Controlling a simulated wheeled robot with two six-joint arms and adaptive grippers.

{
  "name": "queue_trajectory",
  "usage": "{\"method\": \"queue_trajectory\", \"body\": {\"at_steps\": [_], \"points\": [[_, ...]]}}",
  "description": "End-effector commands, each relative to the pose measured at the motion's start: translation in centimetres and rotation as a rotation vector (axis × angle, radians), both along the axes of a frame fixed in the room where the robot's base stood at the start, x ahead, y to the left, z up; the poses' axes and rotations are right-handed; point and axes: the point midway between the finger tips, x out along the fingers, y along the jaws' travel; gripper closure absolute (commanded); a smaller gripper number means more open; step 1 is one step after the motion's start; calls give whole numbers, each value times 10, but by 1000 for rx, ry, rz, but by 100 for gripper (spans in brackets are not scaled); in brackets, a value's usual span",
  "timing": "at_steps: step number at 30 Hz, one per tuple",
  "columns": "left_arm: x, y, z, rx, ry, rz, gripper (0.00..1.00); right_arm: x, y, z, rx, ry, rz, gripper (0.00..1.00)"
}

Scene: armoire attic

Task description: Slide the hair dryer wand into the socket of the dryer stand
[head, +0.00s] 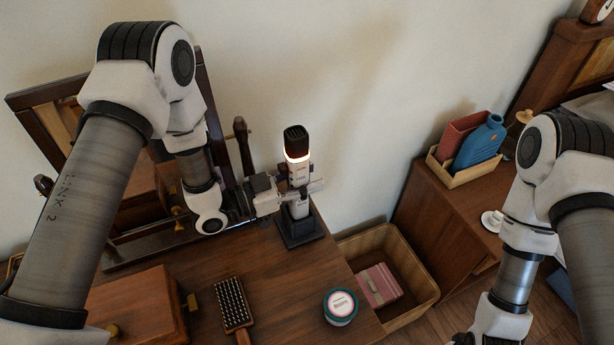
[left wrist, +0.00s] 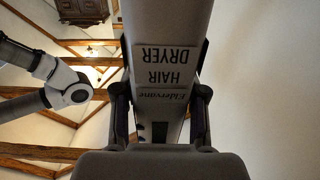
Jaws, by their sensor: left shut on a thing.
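The hair dryer wand (head: 298,172) is upright, white-bodied, with a black top and a glowing orange ring. My left gripper (head: 300,190) is shut on its body from the left. In the left wrist view, the fingers (left wrist: 158,105) flank the wand's body (left wrist: 165,40), whose "HAIR DRYER" label reads upside down. The dark dryer stand (head: 304,236) is at the dresser's back right, directly below the wand. The wand's lower end overlaps the stand in the picture; I cannot tell how deep it sits in the socket.
A brush (head: 232,303) and a round teal-rimmed tin (head: 341,306) lie on the dresser (head: 275,280) in front. A wooden box (head: 135,310) and mirror (head: 50,115) are at left. A crate (head: 420,290) with a pink item is right of the dresser. The wall is behind.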

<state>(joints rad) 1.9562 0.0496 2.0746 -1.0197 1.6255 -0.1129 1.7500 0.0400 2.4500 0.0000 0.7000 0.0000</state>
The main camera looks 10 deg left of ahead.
Motion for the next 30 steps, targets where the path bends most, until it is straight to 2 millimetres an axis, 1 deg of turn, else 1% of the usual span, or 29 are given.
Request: {"method": "queue_trajectory", "body": {"at_steps": [7, 20, 30], "points": [[0, 0, 0, 0, -1, 0, 100, 0, 0, -1, 0, 0, 0, 60], [0, 0, -15, -1, -1, 0, 100, 0, 0, -12, 0, 0, 0, 60], [0, 0, -14, 0, -1, 0, 100, 0, 0, -12, 0, 0, 0, 60]]}}
